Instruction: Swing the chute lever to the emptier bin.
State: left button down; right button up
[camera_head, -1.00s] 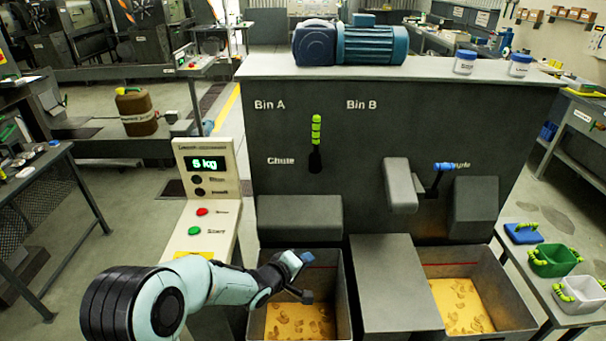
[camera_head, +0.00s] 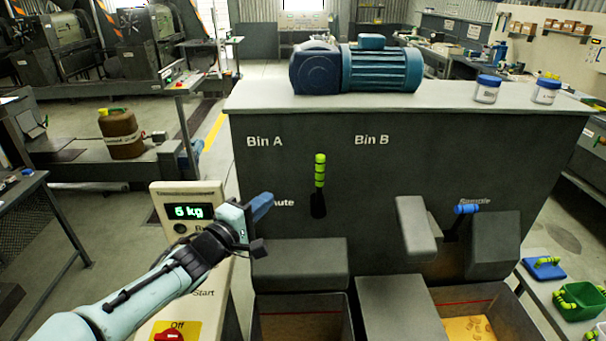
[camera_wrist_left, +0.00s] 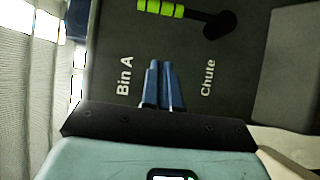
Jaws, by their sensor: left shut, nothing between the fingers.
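The chute lever, with a green banded grip (camera_head: 319,172) and a black base, stands upright on the dark machine panel between the labels Bin A and Bin B. In the left wrist view its green grip (camera_wrist_left: 160,8) is cut by the top edge. My left gripper (camera_head: 264,204) is shut and empty, left of the lever and apart from it, over the Chute label. Its blue fingers (camera_wrist_left: 163,72) lie close together in the left wrist view. The left bin (camera_head: 300,326) and right bin (camera_head: 462,298) sit below; yellow material shows in the right one, while the left one's contents are out of frame.
A grey box-shaped cover (camera_head: 298,264) juts out below the lever. A blue-handled sample lever (camera_head: 466,209) and a grey block (camera_head: 415,228) are to the right. Free panel surface surrounds the lever.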

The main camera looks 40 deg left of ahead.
pick_arm(q)
jog(key=shift+s+d, duration=0.15)
send_near(319, 184)
jog(key=w+a+r, duration=0.3)
jog(key=a, duration=0.2)
jog(key=shift+w+d+f, duration=0.1)
jog(key=shift+w+d, duration=0.5)
jog(key=shift+w, duration=0.3)
jog(key=shift+w+d+f, duration=0.1)
jog(key=shift+w+d, duration=0.5)
jog(key=shift+w, duration=0.35)
